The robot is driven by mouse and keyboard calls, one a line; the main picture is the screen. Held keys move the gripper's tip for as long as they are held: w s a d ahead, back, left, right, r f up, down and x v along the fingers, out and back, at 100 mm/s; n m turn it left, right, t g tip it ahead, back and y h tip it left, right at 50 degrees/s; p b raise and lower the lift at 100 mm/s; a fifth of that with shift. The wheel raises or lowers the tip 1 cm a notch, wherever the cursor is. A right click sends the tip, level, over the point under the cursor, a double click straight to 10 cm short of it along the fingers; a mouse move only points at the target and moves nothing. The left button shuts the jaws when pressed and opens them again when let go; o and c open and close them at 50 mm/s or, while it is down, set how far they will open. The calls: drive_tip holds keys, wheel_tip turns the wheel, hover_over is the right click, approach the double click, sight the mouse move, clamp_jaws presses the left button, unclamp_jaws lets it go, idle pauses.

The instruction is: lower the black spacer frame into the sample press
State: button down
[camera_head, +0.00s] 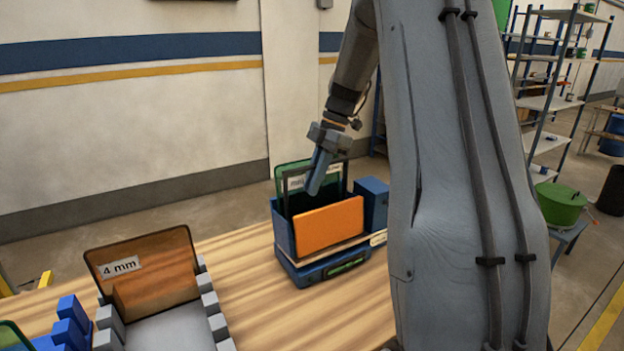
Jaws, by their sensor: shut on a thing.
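The sample press (284,236) is a blue open-topped box on a wooden table, with an orange plate (330,226) at its front. A green plate (280,182) with a white label stands at its back. The black spacer frame (345,173) is a thin dark upright outline in front of the green plate. My gripper (316,186) points down over the press opening, shut on the frame. The frame's lower part is hidden behind the press wall and orange plate, so I cannot tell how deep it sits.
A blue block (372,204) adjoins the press on the right. A grey slotted rack (170,332) holds a brown plate (150,270) labelled "4 mm" at the front left, beside blue rack parts (70,325). Bare table (250,285) lies between them. My arm covers the right side.

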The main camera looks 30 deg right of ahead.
sight(308, 166)
drive_tip(key=shift+f, duration=0.1)
drive_tip(key=c, duration=1.7)
unclamp_jaws()
drive_tip(key=shift+r+p, duration=2.4)
drive_tip(key=shift+r, duration=1.65)
